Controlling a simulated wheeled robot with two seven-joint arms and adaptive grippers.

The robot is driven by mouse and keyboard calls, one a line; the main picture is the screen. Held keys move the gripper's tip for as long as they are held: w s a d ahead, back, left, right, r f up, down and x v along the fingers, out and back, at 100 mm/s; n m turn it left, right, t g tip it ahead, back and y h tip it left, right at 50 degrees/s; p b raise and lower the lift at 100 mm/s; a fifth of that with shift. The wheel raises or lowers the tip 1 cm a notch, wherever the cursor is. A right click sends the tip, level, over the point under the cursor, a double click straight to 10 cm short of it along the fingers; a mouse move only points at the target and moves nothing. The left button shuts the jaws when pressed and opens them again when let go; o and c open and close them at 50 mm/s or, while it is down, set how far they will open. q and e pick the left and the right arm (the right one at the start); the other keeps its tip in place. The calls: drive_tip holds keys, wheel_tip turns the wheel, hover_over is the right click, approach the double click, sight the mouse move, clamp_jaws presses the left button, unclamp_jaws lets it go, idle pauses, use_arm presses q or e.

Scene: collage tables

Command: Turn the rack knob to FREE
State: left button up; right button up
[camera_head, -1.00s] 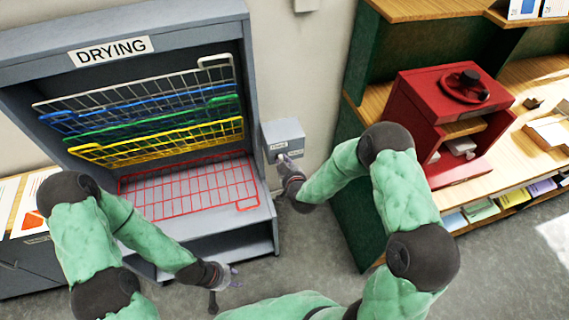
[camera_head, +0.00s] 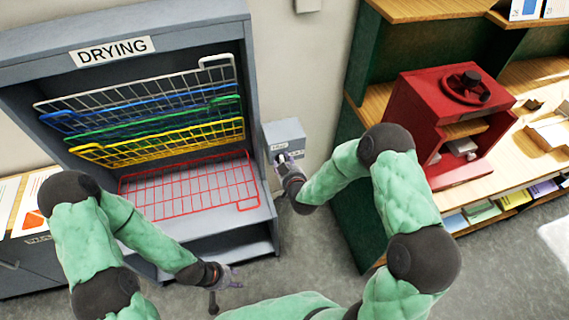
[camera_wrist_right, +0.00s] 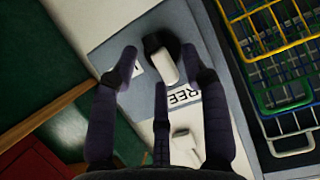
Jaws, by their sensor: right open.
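The drying rack (camera_head: 258,110) stands at the left in the head view, with a grey control box (camera_head: 285,132) at its right side. My right gripper (camera_head: 283,163) is in front of that box and hides part of its face. In the right wrist view the rack knob (camera_wrist_right: 166,64) has a dark base and a pale bar. The knob lies between the spread fingers of my open right gripper (camera_wrist_right: 160,62); contact cannot be told. The FREE label (camera_wrist_right: 184,97) is below the knob, partly covered by a finger. Another label (camera_wrist_right: 137,70) is mostly hidden. My left gripper (camera_head: 230,279) is low before the rack, its opening unclear.
Coloured wire shelves (camera_head: 160,150) fill the rack. A green shelf unit (camera_head: 345,190) stands close to the right of my right forearm. A red press (camera_head: 440,110) with a black handwheel sits on its wooden top. Grey floor shows in front.

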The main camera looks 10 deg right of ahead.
drive_tip(key=v, duration=1.2)
idle(0.3)
